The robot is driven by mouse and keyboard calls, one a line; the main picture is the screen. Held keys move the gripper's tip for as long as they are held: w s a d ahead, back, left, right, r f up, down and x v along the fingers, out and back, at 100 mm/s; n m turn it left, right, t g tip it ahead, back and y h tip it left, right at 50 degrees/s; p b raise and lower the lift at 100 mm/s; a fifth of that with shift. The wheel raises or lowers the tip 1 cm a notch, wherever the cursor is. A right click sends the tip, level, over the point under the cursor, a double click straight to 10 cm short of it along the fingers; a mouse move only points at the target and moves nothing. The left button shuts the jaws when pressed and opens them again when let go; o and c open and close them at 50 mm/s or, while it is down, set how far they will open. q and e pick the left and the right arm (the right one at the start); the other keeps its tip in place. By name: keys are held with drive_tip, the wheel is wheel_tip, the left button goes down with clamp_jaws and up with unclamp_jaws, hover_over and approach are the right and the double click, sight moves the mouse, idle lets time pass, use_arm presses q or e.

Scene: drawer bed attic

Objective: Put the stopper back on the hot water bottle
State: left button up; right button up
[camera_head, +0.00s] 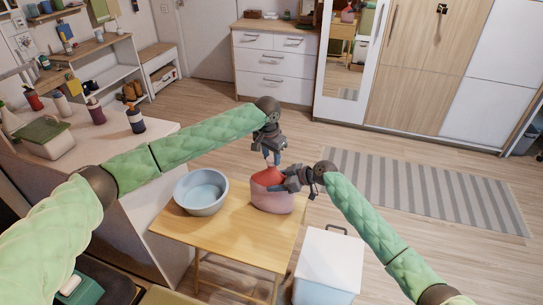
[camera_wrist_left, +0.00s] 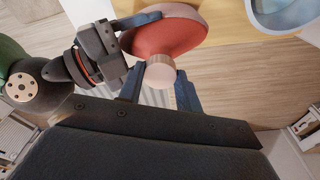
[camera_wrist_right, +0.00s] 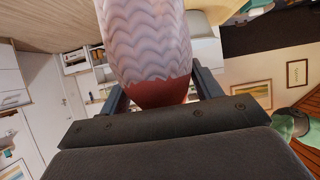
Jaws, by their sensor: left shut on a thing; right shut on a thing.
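The hot water bottle (camera_head: 272,203) is red with a pink knitted cover and stands at the right end of the wooden table (camera_head: 237,238). My right gripper (camera_head: 287,182) is shut on its red upper part from the right; the right wrist view shows the cover (camera_wrist_right: 148,40) and the red part (camera_wrist_right: 162,92) between the fingers. My left gripper (camera_head: 273,161) points down just above the bottle, shut on the stopper (camera_wrist_left: 159,71), a pale pinkish cylinder. In the left wrist view the stopper overlaps the edge of the red part (camera_wrist_left: 165,38); I cannot tell whether they touch. The bottle's mouth is not clearly visible.
A pale blue basin (camera_head: 201,190) stands on the table left of the bottle. A white lidded bin (camera_head: 328,264) stands on the floor to the right of the table. A striped rug (camera_head: 425,188) lies behind. A counter with several bottles (camera_head: 135,120) is at left.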

use_arm(q)
drive_tip(key=shift+f, duration=0.45)
use_arm(e)
clamp_jaws()
use_arm(q)
drive_tip(key=m, duration=0.7)
drive_tip(key=shift+w+a+g+h, duration=0.1)
drive_tip(key=shift+w+g+h, duration=0.05)
drive_tip(key=shift+g+h, duration=0.15)
drive_tip(key=m, duration=0.5)
drive_tip(key=shift+w+g, duration=0.1)
drive_tip(key=shift+g, duration=0.3)
drive_tip(key=m, duration=0.5)
drive_tip(key=shift+m+g, duration=0.3)
drive_tip(key=shift+m, duration=0.1)
drive_tip(key=m, duration=0.4)
drive_tip(key=shift+w+y, duration=0.1)
drive_tip(key=shift+y, duration=0.3)
drive_tip(key=m, duration=0.4)
drive_tip(key=shift+m, duration=0.3)
drive_tip(key=m+y, duration=0.1)
drive_tip(key=m, duration=0.8)
drive_tip(key=shift+d+f, duration=0.1)
drive_tip(key=shift+d, duration=0.1)
use_arm(e)
drive_tip(key=shift+f, duration=0.1)
